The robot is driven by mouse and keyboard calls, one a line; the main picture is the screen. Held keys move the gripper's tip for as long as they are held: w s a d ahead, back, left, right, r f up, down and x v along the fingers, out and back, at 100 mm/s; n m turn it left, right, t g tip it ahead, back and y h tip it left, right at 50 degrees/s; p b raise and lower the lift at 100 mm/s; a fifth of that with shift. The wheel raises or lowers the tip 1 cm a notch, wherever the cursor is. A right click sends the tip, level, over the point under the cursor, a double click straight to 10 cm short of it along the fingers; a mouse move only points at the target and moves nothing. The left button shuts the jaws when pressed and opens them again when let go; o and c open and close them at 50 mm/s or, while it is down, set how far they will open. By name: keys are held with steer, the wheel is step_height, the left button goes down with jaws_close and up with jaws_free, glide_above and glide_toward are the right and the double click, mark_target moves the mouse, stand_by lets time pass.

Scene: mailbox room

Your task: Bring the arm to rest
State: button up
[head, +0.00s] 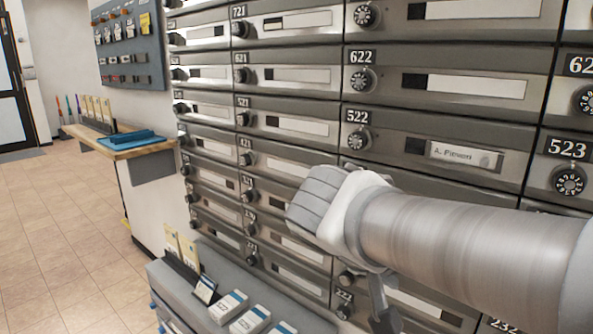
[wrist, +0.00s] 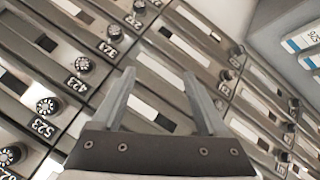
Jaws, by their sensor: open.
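My gripper (wrist: 160,82) is open in the wrist view, with its two grey fingers apart and nothing between them. Behind the fingers are the grey mailbox doors, seen tilted. In the head view my arm reaches in from the right edge, across the mailbox fronts, and bends at a rounded grey joint near the middle. My gripper is mostly hidden below the arm in that view. I cannot tell whether the fingers touch the doors.
The mailbox wall (head: 290,125) with dial knobs fills the middle and right. A grey ledge (head: 170,275) with small boxes (head: 250,321) runs below it. A wooden shelf (head: 125,150) holds a blue tray (head: 132,139) at left. The tiled floor (head: 45,230) at left is clear.

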steer(key=s+a+f+n+y, duration=0.2)
steer(key=s+f+n+y, duration=0.1)
steer(key=s+f+y, duration=0.4)
step_height(320, 180, up, 29)
steer(key=s+p, duration=0.1)
steer(key=p, duration=2.7)
steer(key=shift+s+a+y+p, duration=0.15)
steer(key=shift+s+y+p, duration=0.1)
steer(key=shift+y+p, duration=0.05)
steer(key=c, duration=0.4)
steer(key=shift+c, duration=0.2)
